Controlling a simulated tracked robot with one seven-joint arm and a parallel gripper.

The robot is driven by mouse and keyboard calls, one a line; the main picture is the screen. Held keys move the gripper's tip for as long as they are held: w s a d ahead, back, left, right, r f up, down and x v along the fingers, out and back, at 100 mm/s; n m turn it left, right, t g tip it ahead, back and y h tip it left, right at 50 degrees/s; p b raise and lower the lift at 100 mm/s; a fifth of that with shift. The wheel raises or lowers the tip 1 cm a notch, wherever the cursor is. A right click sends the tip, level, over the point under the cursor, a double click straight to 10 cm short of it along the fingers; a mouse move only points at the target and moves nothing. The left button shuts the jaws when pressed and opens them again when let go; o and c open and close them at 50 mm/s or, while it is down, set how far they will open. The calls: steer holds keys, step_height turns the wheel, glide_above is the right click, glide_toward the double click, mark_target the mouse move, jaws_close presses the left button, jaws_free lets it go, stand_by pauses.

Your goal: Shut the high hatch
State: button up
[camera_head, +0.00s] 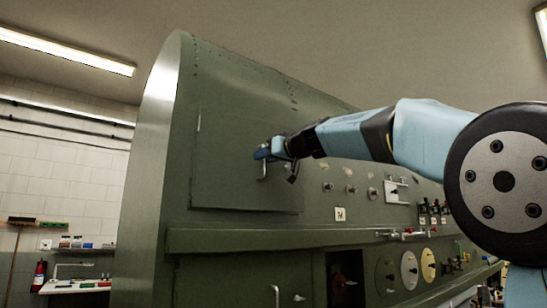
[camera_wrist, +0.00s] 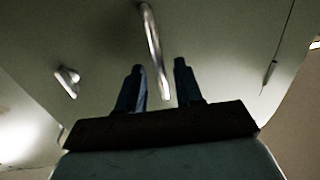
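The high hatch (camera_head: 225,170) is a square green panel high on the green fuselage side. It lies flush or nearly so; I cannot tell if a small gap is left. Its bar handle (camera_head: 263,171) stands near the right side of the panel. My gripper (camera_head: 265,152) is at the upper part of this handle. In the wrist view, the metal handle (camera_wrist: 151,45) runs down between the two blue fingers of my gripper (camera_wrist: 159,80). The fingers are apart, with visible space on both sides of the bar. Contact with the hatch face cannot be judged.
A small metal catch (camera_wrist: 67,82) shows on the surface in the wrist view. Below the hatch runs a green ledge (camera_head: 270,238). Knobs, switches and round dials (camera_head: 409,270) fill the panel at lower right. A bench (camera_head: 75,286) and fire extinguisher (camera_head: 39,275) stand at far left.

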steer(key=shift+c, duration=0.3)
jaws_close()
stand_by(1.0)
